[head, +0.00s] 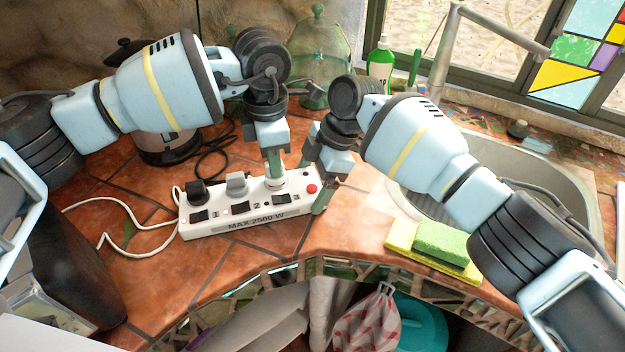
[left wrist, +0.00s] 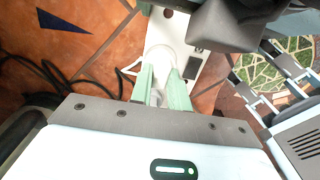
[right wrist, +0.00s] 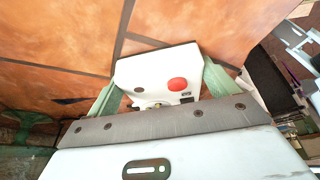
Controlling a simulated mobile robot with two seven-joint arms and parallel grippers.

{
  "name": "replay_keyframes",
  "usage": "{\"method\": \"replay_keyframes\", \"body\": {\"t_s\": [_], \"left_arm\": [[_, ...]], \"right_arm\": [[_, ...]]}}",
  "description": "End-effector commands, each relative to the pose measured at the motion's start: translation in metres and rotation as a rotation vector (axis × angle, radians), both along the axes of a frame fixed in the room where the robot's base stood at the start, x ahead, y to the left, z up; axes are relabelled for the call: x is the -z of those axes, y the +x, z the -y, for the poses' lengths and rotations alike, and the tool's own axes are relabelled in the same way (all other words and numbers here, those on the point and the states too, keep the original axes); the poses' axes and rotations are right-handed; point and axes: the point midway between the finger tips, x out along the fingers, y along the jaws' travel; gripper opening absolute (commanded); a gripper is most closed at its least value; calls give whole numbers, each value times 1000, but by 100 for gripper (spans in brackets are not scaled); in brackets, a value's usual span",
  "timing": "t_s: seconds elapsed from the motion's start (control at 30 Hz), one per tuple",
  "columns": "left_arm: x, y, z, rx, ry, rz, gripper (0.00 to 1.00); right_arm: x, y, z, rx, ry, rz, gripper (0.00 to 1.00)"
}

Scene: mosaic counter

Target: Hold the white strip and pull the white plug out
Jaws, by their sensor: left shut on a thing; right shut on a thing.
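The white strip (head: 245,218) lies on the tiled counter, with numbered switches and a red button at its right end. The white plug (head: 275,182) is at the strip's right-hand socket; I cannot tell whether its pins are fully seated. My left gripper (head: 274,163) comes down from above, shut on the white plug; the plug (left wrist: 160,55) also shows between its green fingers in the left wrist view. My right gripper (head: 317,182) is shut on the strip's right end, one finger on each side; that end (right wrist: 150,72) fills the space between its fingers in the right wrist view.
A black plug (head: 197,190) and a grey plug (head: 236,184) stand in the strip's other sockets. A white cord (head: 110,240) loops to the left. A sponge (head: 442,243) lies at right by the sink (head: 420,205). A kettle (head: 165,145) and glass dome (head: 318,60) stand behind.

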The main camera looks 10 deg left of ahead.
Motion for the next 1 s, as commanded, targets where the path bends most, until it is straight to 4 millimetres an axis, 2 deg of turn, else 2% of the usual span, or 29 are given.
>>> {"method": "replay_keyframes", "body": {"t_s": [0.5,0.77,0.8,0.87,1.0], "left_arm": [[-35,0,0,0,0,1,0],[-36,0,0,0,0,0,0],[-36,0,0,0,0,0,0],[-36,0,0,0,0,0,0],[-36,0,0,0,0,0,0]], "right_arm": [[0,0,0,1,0,0,74],[0,0,0,1,0,0,74],[0,0,0,1,0,0,92],[0,0,0,1,0,0,99],[0,0,0,1,0,0,100]]}}
